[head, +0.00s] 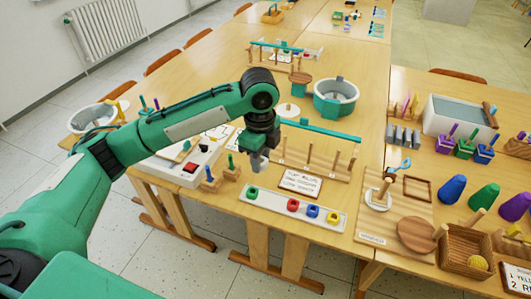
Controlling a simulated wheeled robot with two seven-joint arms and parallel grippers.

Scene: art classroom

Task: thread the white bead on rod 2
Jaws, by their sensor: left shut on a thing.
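My left gripper (258,163) points down, left of the wooden rod rack (336,172) and above the back of the bead tray (272,200). It is shut on a small pale thing, seemingly the white bead, mostly hidden by the fingers. The rack carries several upright wooden rods under a teal bar (320,130); its number marks are too small to read, and my gripper hides part of its left end. The tray holds a green bead (253,193), a red bead (293,205), a blue bead (313,211) and a yellow bead (332,217). My right gripper is out of view.
A text card (300,184) lies between rack and tray. Pegs on wooden blocks (231,173) and a panel with a red button (190,168) stand to the left. A grey and teal pot (335,98) is behind. A wooden board (395,222) with a peg lies right.

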